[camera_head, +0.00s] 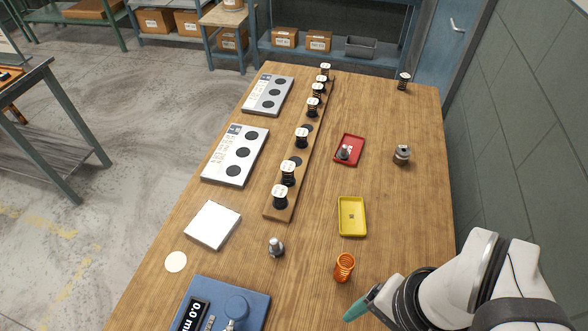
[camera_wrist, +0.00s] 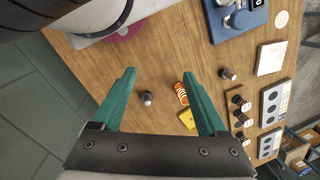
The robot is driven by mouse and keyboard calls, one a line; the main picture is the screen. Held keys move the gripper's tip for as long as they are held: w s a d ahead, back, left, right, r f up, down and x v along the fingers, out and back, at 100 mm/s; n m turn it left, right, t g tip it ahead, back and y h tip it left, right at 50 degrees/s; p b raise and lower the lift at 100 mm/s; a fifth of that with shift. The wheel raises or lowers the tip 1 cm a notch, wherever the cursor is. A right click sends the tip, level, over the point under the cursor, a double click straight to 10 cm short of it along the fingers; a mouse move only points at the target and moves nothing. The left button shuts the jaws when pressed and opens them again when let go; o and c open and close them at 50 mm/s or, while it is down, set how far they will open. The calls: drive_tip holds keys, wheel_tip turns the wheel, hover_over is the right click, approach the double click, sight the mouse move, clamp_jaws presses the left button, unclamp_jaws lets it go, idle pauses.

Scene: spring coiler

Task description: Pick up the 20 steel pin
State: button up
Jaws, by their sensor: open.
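My gripper (camera_wrist: 159,73) is open and empty above the table, its green fingers spread. One green finger also shows at the lower right of the head view (camera_head: 360,303). A small grey steel pin (camera_wrist: 147,98) stands between and below the fingers in the wrist view, nearer the left finger; I cannot find it in the head view, where my arm covers that side. Another steel pin (camera_head: 276,247) stands left of the orange spring and shows in the wrist view (camera_wrist: 227,74). A grey pin-like piece (camera_head: 344,152) is in the red tray. I can read no 20 on any pin.
The orange spring (camera_head: 344,267) stands close to the right finger in the wrist view (camera_wrist: 181,94). The yellow tray (camera_head: 352,232) is beyond it. A wooden rack (camera_head: 277,212) holds several black springs. A blue device (camera_head: 250,296) is at the front; a grey knobbed piece (camera_head: 402,154) stands right.

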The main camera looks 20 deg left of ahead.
drive_tip(key=n+h, duration=0.2)
drive_tip(key=n, duration=1.6)
hover_over(274, 241)
wheel_tip(274, 241, down, 4)
drive_tip(key=shift+n, duration=0.4)
wheel_tip(274, 241, down, 17)
drive_tip(key=shift+r, duration=0.3)
clamp_jaws()
